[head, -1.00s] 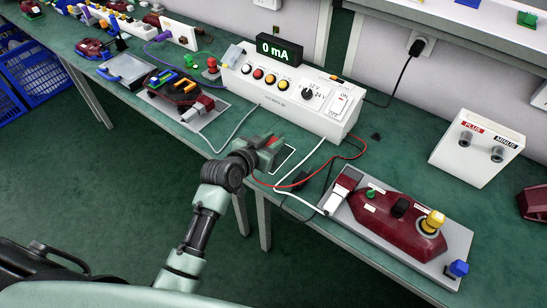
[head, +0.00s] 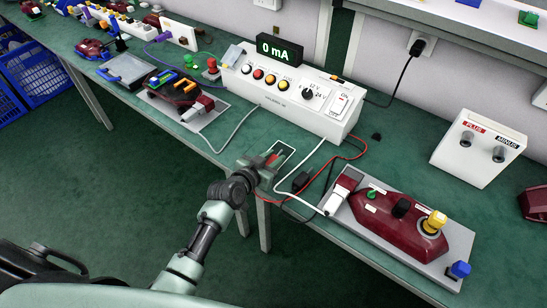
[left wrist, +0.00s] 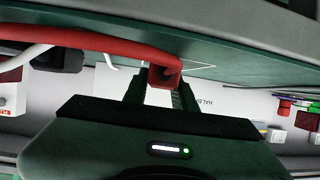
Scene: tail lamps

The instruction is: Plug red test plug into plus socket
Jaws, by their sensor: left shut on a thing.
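The red test plug (head: 272,158) is between the fingers of my left gripper (head: 268,163), which is shut on it near the table's front edge. In the left wrist view the plug (left wrist: 164,76) shows between the fingers, with its thick red cable (left wrist: 90,40) running left. The plus socket (head: 466,139) is on a white box at the right, under a red PLUS label, left of the minus socket (head: 498,154). Plug and socket are well apart. The plug's tip is not clear in either view. My right gripper is not in view.
A white tester (head: 290,100) with a 0 mA display (head: 279,49) stands behind the gripper. A black plug (head: 300,181) lies right of it. A dark red tail lamp (head: 400,220) on a grey board stands between gripper and socket box. Table space left of that box is mostly clear.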

